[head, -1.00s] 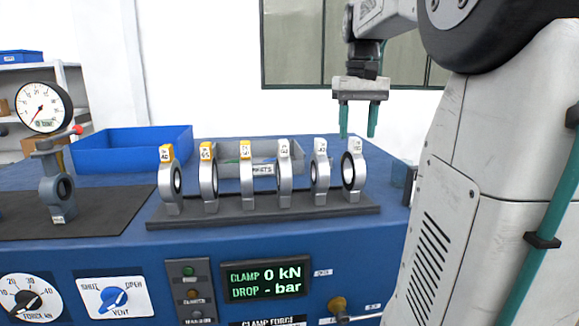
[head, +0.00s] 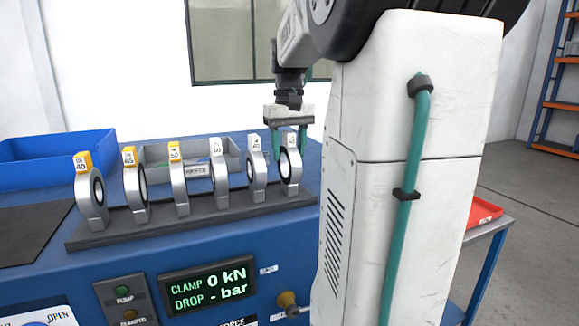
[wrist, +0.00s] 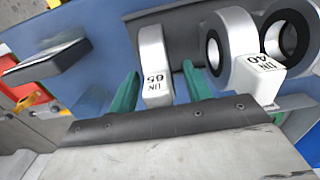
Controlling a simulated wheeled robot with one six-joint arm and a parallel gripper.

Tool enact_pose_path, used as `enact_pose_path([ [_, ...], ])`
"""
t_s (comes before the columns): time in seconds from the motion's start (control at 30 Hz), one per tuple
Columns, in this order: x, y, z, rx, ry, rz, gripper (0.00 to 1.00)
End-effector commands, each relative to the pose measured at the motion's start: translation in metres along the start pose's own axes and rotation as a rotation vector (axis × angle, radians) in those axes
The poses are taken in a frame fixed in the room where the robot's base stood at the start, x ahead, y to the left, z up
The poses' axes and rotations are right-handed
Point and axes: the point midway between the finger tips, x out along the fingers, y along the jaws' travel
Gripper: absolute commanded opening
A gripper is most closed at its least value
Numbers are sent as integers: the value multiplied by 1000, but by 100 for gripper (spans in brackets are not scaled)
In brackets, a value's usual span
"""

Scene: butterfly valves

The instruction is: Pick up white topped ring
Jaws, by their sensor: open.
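A row of grey rings with upright tabs stands on a dark rack (head: 230,212). The three left ones have yellow tops, the three right ones white tops. My open gripper (head: 290,154) is lowered over the rightmost white-topped ring (head: 291,172). In the wrist view, this ring (wrist: 153,50), its white top marked DN 65, stands between the two green fingers of my gripper (wrist: 160,72), with visible gaps beside it. The neighbouring white-topped ring (head: 256,178), marked DN 40 in the wrist view (wrist: 232,52), stands close to one finger.
A blue bin (head: 60,160) and a grey bin (head: 150,155) stand behind the rack on the blue bench. A panel display (head: 208,285) reads 0 kN. A red tray (head: 485,212) lies on a side table at right. The DN 40 ring leaves little room beside the finger.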

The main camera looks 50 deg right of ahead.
Motion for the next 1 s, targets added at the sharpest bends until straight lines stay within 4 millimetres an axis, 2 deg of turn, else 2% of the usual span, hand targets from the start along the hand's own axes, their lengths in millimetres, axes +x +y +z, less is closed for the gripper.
enact_pose_path([
  [0.03,0,0,0,0,0,0,41],
  [0.17,0,0,0,0,0,0,5],
  [0.2,0,0,0,0,0,0,0],
  [0.57,-4,0,0,0,3,1,0],
  [0.73,-16,0,0,0,3,1,0],
  [0.87,-35,0,-1,0,5,1,0],
  [1.0,-40,-10,25,-1,5,1,0],
])
